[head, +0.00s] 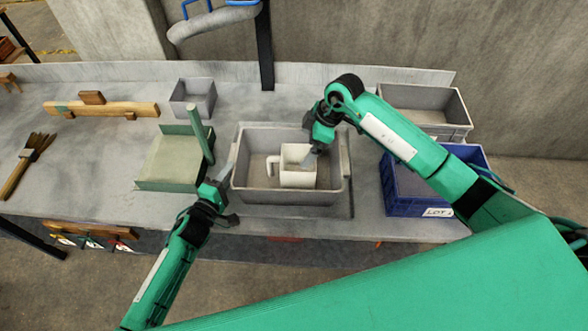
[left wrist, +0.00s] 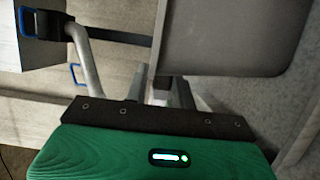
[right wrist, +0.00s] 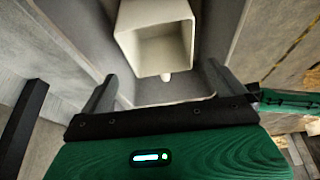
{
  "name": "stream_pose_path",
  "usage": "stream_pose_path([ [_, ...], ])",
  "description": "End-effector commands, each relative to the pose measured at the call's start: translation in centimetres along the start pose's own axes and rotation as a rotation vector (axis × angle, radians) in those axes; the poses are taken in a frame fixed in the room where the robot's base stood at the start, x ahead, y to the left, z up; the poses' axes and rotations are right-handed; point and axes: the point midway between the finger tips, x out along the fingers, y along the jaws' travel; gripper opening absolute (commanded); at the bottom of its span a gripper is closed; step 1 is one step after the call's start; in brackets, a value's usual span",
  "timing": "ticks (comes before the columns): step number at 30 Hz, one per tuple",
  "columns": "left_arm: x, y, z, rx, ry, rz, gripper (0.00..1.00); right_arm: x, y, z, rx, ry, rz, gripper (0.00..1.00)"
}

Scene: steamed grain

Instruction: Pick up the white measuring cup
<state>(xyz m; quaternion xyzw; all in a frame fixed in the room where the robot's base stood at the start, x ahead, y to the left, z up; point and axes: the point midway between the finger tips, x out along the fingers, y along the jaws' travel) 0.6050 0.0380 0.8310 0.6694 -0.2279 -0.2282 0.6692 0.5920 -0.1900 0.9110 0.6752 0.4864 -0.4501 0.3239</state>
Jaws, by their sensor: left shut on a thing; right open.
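The white measuring cup (head: 298,178) stands inside the grey bin (head: 290,197) at the middle of the table, its handle to the left. My right gripper (head: 312,157) is open over the cup's right side. In the right wrist view the cup (right wrist: 155,35) lies ahead of the open fingers (right wrist: 160,90), which appear apart from it. My left gripper (head: 228,178) is at the bin's left wall and shut on what looks like its rim. In the left wrist view the bin (left wrist: 235,45) fills the upper right, and its exact contact with the fingers (left wrist: 168,92) is partly hidden.
A green tray (head: 170,165) with an upright green post stands left of the bin. A small grey box (head: 193,98) is behind it. A blue crate (head: 400,195) and another grey bin (head: 425,108) stand right. A brush (head: 30,160) and wooden piece (head: 100,108) lie far left.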

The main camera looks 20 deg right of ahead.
Motion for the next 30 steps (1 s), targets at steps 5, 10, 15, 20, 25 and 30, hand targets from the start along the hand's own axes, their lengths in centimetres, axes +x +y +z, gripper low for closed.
stream_pose_path([
  [5, -0.1, -0.1, 0.0, 0.003, 0.0, -0.003, 0.0, 3.3, -0.1, 0.0, 0.0, -0.002, -0.004, 1.0],
  [10, -0.1, -0.1, 0.0, 0.003, 0.0, -0.003, 0.0, 4.9, 0.0, -0.1, -0.003, -0.001, -0.002, 1.0],
  [15, -0.1, -0.1, 0.0, 0.003, 0.0, -0.003, 0.0, 6.5, -0.1, -0.3, -0.003, -0.002, -0.003, 1.0],
  [20, -0.1, -0.1, 0.0, 0.003, 0.0, -0.003, 0.0, 8.9, 0.0, -0.6, -0.002, -0.002, -0.003, 1.0],
  [25, -0.1, -0.1, 0.0, 0.002, 0.001, -0.003, 0.0, 10.2, 0.0, -0.6, -0.003, -0.002, -0.002, 1.0],
  [30, -0.1, -0.1, 0.0, 0.002, 0.001, -0.003, 0.0, 10.2, 0.0, -0.6, -0.003, -0.002, -0.001, 1.0],
])
